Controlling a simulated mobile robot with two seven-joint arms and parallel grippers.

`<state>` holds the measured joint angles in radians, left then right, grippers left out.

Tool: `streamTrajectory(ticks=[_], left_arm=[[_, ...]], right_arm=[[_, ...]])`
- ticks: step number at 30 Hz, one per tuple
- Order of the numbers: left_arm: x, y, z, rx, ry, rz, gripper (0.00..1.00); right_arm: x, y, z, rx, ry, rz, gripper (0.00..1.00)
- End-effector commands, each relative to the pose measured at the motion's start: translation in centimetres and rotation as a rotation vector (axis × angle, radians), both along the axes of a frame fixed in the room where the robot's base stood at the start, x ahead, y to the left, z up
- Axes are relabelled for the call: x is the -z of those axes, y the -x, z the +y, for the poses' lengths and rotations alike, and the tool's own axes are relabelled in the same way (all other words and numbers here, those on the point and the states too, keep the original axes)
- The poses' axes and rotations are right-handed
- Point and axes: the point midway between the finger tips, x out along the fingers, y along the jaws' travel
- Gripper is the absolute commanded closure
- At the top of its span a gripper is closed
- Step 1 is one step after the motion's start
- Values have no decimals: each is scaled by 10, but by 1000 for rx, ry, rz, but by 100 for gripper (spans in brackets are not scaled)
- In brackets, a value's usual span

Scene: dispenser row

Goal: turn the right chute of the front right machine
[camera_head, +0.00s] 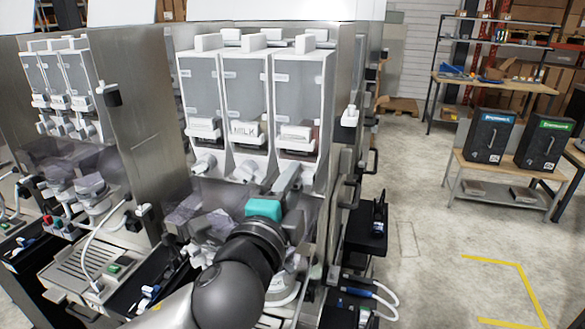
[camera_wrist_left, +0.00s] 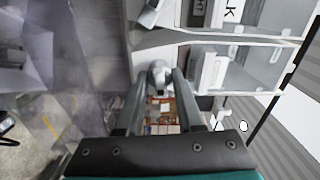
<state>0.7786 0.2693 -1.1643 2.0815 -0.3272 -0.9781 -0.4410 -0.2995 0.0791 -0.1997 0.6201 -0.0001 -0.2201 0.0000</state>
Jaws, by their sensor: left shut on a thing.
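The front right machine (camera_head: 345,100) holds three clear canisters side by side, the middle one labelled MILK. Its right canister (camera_head: 298,85) has a white chute at the bottom, mostly hidden behind my fingers in the head view. My left gripper (camera_head: 295,173) reaches up to that chute from the front. In the left wrist view the small white-grey chute (camera_wrist_left: 158,70) sits between the fingertips of my left gripper (camera_wrist_left: 160,78), which are closed on it. My right gripper is not in view.
The middle chute (camera_head: 245,171) and left chute (camera_head: 204,163) are close beside my left gripper. A second machine (camera_head: 110,150) stands to the left. A wooden table (camera_head: 510,180) with two black boxes stands right, beyond open floor.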

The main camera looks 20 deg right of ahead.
Motion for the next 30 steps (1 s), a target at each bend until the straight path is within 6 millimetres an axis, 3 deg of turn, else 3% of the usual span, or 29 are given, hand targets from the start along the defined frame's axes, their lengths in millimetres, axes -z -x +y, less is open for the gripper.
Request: streamTrajectory(ticks=[15, 30], left_arm=[[-2, -1, 1, -3, -367, -248, 100], [0, -1, 1, -3, -511, -348, 100]], right_arm=[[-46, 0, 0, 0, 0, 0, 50], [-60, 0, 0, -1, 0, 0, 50]])
